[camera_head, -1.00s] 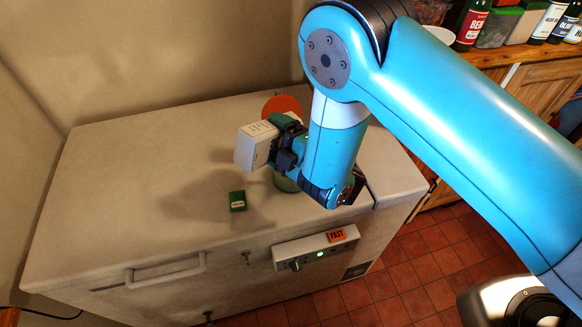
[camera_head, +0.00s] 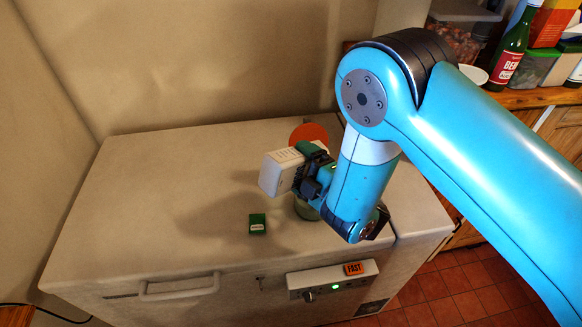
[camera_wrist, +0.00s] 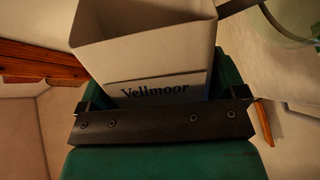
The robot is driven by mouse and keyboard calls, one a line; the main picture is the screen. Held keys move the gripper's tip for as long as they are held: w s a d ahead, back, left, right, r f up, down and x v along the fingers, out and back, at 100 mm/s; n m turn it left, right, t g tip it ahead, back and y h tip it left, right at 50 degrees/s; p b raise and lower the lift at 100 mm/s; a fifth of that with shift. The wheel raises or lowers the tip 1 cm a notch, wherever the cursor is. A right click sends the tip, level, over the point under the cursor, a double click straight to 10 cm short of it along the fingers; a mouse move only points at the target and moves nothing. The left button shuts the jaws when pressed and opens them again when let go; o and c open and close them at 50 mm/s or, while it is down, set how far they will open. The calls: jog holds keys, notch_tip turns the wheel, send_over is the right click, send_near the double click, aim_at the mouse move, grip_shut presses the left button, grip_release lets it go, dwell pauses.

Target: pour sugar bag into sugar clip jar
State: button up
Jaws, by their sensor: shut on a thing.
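My gripper (camera_head: 312,172) is shut on a pale bag (camera_head: 282,172), which it holds above the white chest freezer's top. In the wrist view the bag (camera_wrist: 150,50) looks box-shaped, bears the word "Vellmoor" and sits between the green jaws. I cannot tell whether anything is coming out of it. A greenish glass jar (camera_head: 305,209) stands on the freezer, mostly hidden behind my gripper and arm. A curved glass rim, likely the jar's (camera_wrist: 285,22), shows at the upper right of the wrist view. An orange disc (camera_head: 309,132) shows behind my gripper; I cannot tell whether it belongs to the jar.
A small green packet (camera_head: 258,224) lies on the freezer top (camera_head: 150,210), left of the jar. The freezer's left part is clear. Walls stand behind and left. A wooden counter (camera_head: 535,97) with bottles and tubs is at the upper right.

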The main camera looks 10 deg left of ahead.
aim_at(292, 183)
jog(key=b, duration=0.1)
jog(key=f+n+b, duration=0.1)
jog(key=b, duration=0.1)
jog(key=shift+s+a+f, duration=0.15)
jog(key=shift+s+a, duration=0.1)
jog(key=shift+s+r+n+b, duration=0.1)
jog(key=shift+r+n+b, duration=0.1)
jog(key=shift+n+b, duration=0.25)
jog(key=shift+f, duration=0.1)
jog(key=b, duration=0.1)
jog(key=f+n+b, duration=0.1)
jog(key=b, duration=0.1)
jog(key=shift+s+a+f+n, duration=0.15)
jog(key=shift+s+a+n, duration=0.05)
jog(key=shift+n, duration=0.05)
jog(key=b, duration=0.1)
jog(key=f+n+b, duration=0.1)
jog(key=b, duration=0.1)
jog(key=n+b, duration=0.1)
jog(key=shift+s+a+f, duration=0.15)
jog(key=shift+s+a, duration=0.1)
jog(key=shift+s, duration=0.05)
jog(key=shift+s+a+n+b, duration=0.1)
jog(key=shift+n+b, duration=0.6)
jog(key=shift+b, duration=0.1)
